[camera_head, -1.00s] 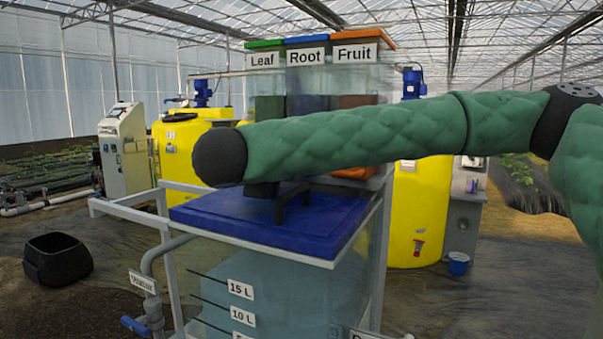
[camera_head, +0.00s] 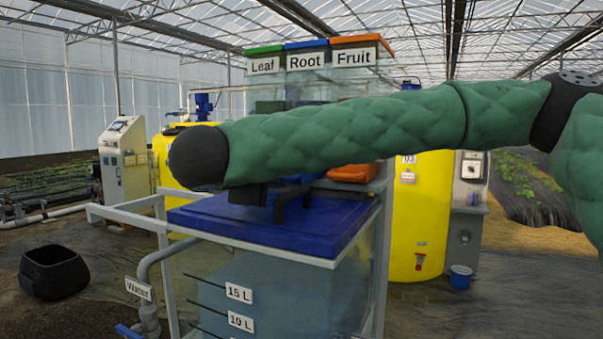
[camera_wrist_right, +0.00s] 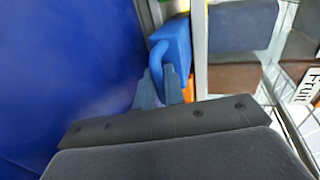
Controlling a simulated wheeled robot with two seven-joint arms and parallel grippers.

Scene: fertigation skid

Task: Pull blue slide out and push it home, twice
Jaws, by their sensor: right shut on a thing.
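The blue slide (camera_wrist_right: 174,42) shows at the top middle of the right wrist view, with a looped blue handle. My right gripper (camera_wrist_right: 161,80) is shut on that handle, its two fingers pointing up to either side of it. In the head view a bit of the blue slide (camera_head: 299,180) shows just under my green right arm, below the Root column. The arm hides most of it. Part of my right gripper (camera_head: 248,195) shows dark under the arm's black end; its fingertips are hidden. My left gripper is not in view.
A blue-lidded water tank (camera_head: 270,226) with a black lid handle (camera_head: 292,200) lies below the arm. An orange slide (camera_head: 354,173) sits to the right, under the Fruit hopper. The Leaf, Root and Fruit labels (camera_head: 306,60) are above. A metal frame (camera_head: 125,211) edges the tank.

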